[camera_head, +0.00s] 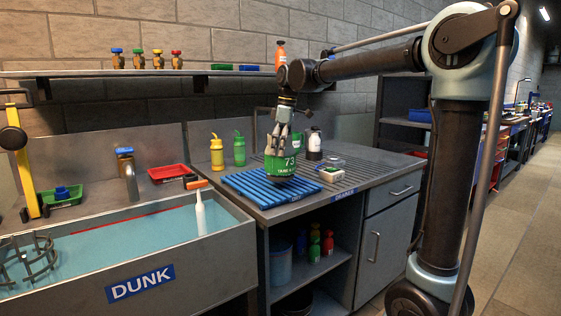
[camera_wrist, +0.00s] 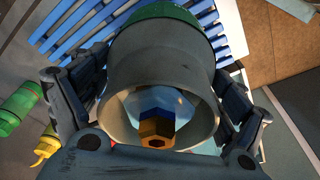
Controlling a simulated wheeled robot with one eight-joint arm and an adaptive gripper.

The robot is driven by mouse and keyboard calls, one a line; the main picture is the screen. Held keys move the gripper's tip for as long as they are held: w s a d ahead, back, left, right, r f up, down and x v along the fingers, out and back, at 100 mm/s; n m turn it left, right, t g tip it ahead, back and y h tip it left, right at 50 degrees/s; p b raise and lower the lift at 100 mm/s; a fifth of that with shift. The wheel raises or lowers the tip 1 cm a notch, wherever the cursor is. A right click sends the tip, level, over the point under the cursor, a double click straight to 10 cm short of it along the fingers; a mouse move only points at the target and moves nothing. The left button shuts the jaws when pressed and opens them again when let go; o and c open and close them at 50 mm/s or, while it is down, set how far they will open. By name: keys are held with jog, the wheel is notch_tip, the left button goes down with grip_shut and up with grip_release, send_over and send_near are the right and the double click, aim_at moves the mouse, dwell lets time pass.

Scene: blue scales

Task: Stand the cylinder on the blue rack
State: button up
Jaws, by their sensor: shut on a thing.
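A green cylinder (camera_head: 281,165) marked "73" hangs upright, or nearly so, from my gripper (camera_head: 283,138), whose fingers are closed around its upper end. It is over the right part of the blue slatted rack (camera_head: 250,185), with its dark base close to the slats. I cannot tell whether it touches them. In the wrist view, the cylinder's grey collar (camera_wrist: 150,75) lies between my fingers, with a blue and brass valve (camera_wrist: 155,120) inside. The rack's slats (camera_wrist: 75,30) show behind it. The cylinder hides part of the rack.
A yellow bottle (camera_head: 217,155) and a green bottle (camera_head: 239,150) stand behind the rack. A small scale-like box (camera_head: 331,174) and a white-and-black bottle (camera_head: 314,146) are to the right. The water-filled sink (camera_head: 120,250) is at left. The ribbed drainboard (camera_head: 365,170) has clear room.

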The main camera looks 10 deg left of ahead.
aim_at(280, 158)
jog(key=shift+f, duration=1.9)
jog(key=shift+f, duration=0.1)
jog(key=o, duration=1.3)
jog(key=shift+o, duration=0.2)
jog(key=r, duration=0.4)
jog(key=d+r, duration=0.1)
jog(key=r, duration=0.3)
jog(key=d+r, duration=0.1)
jog(key=r, duration=0.3)
